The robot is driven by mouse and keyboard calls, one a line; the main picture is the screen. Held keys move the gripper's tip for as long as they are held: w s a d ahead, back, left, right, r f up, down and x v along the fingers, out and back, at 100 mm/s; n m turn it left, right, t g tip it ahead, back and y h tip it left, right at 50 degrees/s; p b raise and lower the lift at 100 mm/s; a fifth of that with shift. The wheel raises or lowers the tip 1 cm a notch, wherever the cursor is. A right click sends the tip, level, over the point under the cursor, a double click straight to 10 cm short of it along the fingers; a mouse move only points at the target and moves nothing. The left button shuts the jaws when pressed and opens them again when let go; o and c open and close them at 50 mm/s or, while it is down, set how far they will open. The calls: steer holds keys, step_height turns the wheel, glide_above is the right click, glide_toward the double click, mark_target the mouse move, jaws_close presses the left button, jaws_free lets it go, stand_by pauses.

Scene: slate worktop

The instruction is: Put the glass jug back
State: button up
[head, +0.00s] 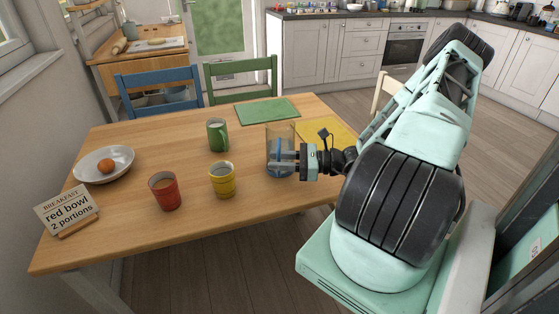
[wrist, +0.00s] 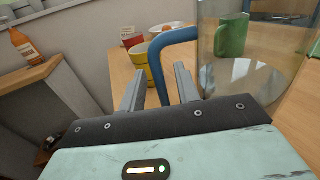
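The glass jug (head: 280,134) stands upright on the right part of the wooden table in the head view. It is clear, with blue at its base. In the wrist view the jug (wrist: 248,82) fills the upper right, and its blue handle (wrist: 165,42) arches to the left. My gripper (head: 284,160) is at the jug in the head view. In the wrist view the two fingers of my gripper (wrist: 157,82) are apart, with the lower handle showing between them and gaps on both sides. The jug looks empty.
A yellow mug (head: 222,182), a red mug (head: 164,194) and a green mug (head: 217,135) stand left of the jug. A sign (head: 66,208) reads "red bowl 2 portions". Green (head: 267,112) and yellow (head: 338,134) placemats lie behind.

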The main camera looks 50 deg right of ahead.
steer(key=shift+r, duration=0.2)
steer(key=b+v, duration=0.1)
steer(key=v, duration=1.1)
